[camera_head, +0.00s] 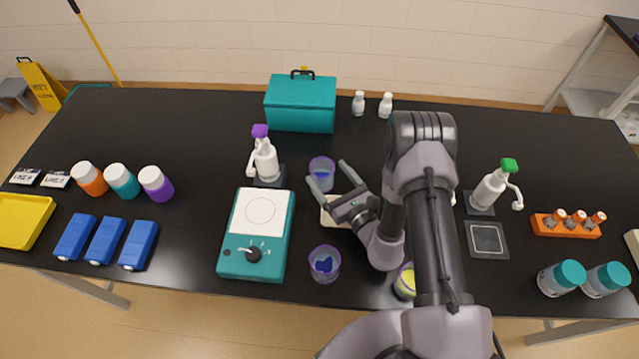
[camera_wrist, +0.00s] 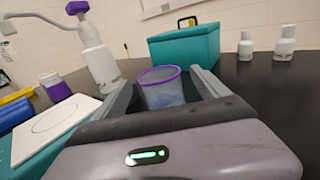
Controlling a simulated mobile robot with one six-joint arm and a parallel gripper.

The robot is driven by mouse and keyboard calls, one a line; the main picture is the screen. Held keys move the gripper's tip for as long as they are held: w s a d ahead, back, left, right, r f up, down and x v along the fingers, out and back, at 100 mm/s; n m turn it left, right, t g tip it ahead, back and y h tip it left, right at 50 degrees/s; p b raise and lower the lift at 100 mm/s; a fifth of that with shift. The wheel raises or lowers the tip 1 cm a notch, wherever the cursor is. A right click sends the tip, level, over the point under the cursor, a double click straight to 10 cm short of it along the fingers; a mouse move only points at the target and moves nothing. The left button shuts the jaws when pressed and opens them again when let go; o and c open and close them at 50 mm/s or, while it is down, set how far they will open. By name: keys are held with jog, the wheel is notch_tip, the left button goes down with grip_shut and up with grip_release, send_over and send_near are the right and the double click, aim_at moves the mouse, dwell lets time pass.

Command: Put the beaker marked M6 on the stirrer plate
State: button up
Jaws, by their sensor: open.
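A clear beaker with a purple rim (camera_head: 321,171) stands upright on the black bench behind my gripper's fingertips. It also shows in the wrist view (camera_wrist: 161,90), between the two fingers, with bluish contents; no mark on it is readable. My gripper (camera_head: 331,176) is open and low, its fingers pointing at this beaker, one to each side; I cannot tell whether either touches it. The teal stirrer plate (camera_head: 282,240) with a white top and a black knob lies to the left, its top empty. A second beaker with blue contents (camera_head: 324,265) stands near the front edge.
A beaker with yellow contents (camera_head: 405,283) is partly hidden by my arm. A purple-topped wash bottle (camera_head: 265,160) stands behind the stirrer plate, left of the beaker. A teal box (camera_head: 300,105) stands at the back. A pale pad (camera_head: 333,217) lies under my gripper.

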aim_at(317, 162)
jog(key=x, duration=0.7)
jog(key=shift+w+a+f+b, duration=0.2)
jog(key=shift+a+f+b, duration=0.05)
jog(key=shift+f+b, duration=0.15)
jog(key=c, duration=1.7)
